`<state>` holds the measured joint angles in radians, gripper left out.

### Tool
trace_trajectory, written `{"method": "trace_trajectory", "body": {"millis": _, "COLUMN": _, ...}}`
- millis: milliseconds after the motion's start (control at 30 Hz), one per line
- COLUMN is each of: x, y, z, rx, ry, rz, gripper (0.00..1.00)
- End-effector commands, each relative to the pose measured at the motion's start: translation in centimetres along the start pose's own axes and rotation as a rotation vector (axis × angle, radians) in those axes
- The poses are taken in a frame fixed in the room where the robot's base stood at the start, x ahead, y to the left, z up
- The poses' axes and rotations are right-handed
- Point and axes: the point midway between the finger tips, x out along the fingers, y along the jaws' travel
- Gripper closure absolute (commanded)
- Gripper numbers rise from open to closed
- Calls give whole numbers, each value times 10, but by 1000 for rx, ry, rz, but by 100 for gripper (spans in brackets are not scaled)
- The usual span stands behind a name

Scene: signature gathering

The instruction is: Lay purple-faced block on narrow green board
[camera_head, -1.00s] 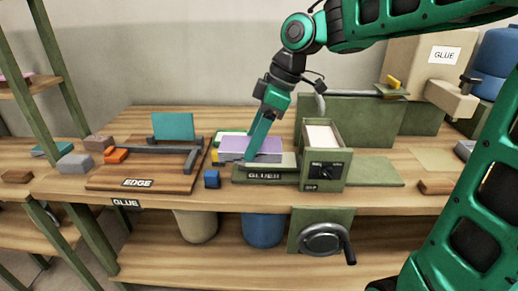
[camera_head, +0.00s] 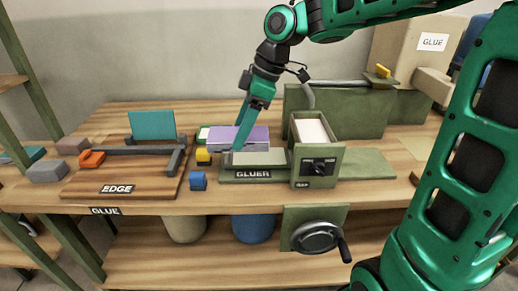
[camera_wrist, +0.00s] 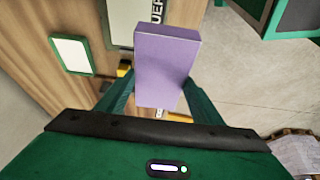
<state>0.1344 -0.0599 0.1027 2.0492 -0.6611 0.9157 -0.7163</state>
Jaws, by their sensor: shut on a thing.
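The purple-faced block (camera_head: 243,136) is a flat slab with a light purple face. My gripper (camera_head: 237,147) is shut on it; the wrist view shows the block (camera_wrist: 166,62) between both fingers. In the head view the block appears above and behind the narrow green board (camera_head: 232,177), which is labelled GLUER. The gap between block and board cannot be judged exactly. In the wrist view, part of the labelled board (camera_wrist: 133,22) shows beyond the block.
A green box with a white top (camera_head: 311,131) and a dial stands right of the block. A green-framed white panel (camera_wrist: 72,53) lies nearby.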

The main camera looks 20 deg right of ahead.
Motion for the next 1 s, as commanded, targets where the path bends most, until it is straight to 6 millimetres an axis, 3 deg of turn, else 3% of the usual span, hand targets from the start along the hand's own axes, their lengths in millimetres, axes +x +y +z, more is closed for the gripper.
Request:
{"method": "trace_trajectory", "body": {"millis": 300, "x": 22, "y": 52, "z": 50, "rx": 5, "ry": 0, "rz": -1, "gripper": 67}}
{"method": "trace_trajectory", "body": {"millis": 500, "x": 29, "y": 72, "z": 69, "rx": 3, "ry": 0, "rz": 0, "gripper": 67}}
{"method": "trace_trajectory", "body": {"millis": 667, "x": 33, "y": 76, "z": 73, "rx": 2, "ry": 0, "rz": 0, "gripper": 67}}
{"method": "trace_trajectory", "body": {"millis": 1000, "x": 67, "y": 75, "z": 87, "rx": 1, "ry": 0, "rz": 0, "gripper": 67}}
